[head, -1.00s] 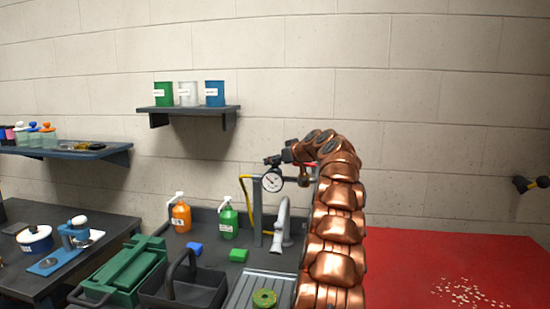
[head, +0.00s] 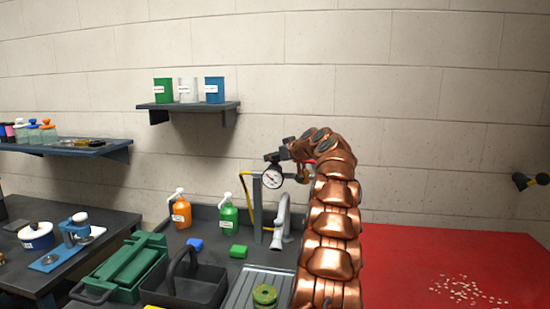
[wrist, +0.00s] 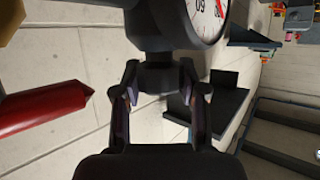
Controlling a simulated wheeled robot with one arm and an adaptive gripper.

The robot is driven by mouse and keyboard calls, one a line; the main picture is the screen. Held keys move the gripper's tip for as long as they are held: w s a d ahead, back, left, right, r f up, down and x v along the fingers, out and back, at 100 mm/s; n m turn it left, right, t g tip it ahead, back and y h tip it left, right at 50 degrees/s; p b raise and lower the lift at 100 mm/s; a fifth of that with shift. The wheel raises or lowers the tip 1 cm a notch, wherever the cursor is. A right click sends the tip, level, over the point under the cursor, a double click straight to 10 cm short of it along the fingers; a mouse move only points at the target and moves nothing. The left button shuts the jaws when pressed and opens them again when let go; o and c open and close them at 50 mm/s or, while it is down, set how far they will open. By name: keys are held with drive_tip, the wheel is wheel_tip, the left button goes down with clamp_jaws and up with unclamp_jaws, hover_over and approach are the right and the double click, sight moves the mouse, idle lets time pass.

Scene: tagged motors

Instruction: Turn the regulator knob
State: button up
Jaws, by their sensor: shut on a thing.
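The regulator has a round white-faced gauge (head: 272,179) above the sink in the head view. In the wrist view, part of its gauge (wrist: 207,14) shows at the top. The dark regulator knob (wrist: 158,76) sits below the dark regulator body, between my fingertips. My gripper (wrist: 160,84) is shut on the knob, with one finger on each side. In the head view, my gripper (head: 277,156) is small and dark at the end of my copper arm, just above the gauge. The knob cannot be made out there.
A red pointed rod (wrist: 45,108) lies left of my fingers in the wrist view. Below the gauge are a grey tap (head: 280,222), a green bottle (head: 228,220) and an orange bottle (head: 181,213). A wall shelf (head: 190,106) holds canisters. A red surface (head: 400,255) is at right.

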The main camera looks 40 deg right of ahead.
drive_tip(key=shift+c, duration=0.4)
drive_tip(key=shift+a+f+m+h+b, duration=0.1)
drive_tip(key=shift+f+m+h+b, duration=0.15)
drive_tip(key=shift+h+b, duration=0.5)
drive_tip(key=shift+r+m+b, duration=0.15)
drive_tip(key=shift+m+b, duration=0.3)
drive_tip(key=shift+b, duration=0.25)
drive_tip(key=shift+r, duration=0.1)
drive_tip(key=o, duration=1.2)
drive_tip(key=shift+c, duration=0.2)
